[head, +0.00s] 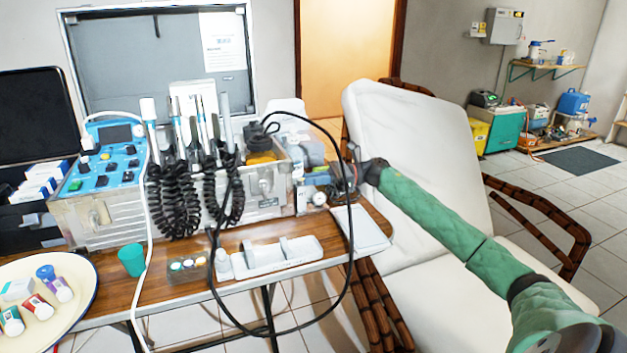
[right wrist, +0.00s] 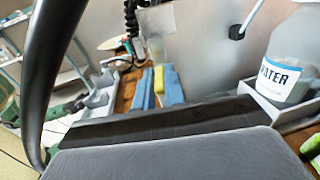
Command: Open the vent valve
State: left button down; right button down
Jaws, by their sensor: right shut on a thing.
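My left gripper is not in view.
A black hose (head: 349,270) loops in front of the unit and close by my gripper. A water bottle (right wrist: 285,65) stands near it in the right wrist view. A white tray (head: 270,256) lies on the table. A white reclining chair (head: 430,135) stands right.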

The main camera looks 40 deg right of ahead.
jog(key=c, duration=1.5)
grip_release()
jog(key=shift+o, duration=0.2)
jog(key=shift+d, duration=0.1)
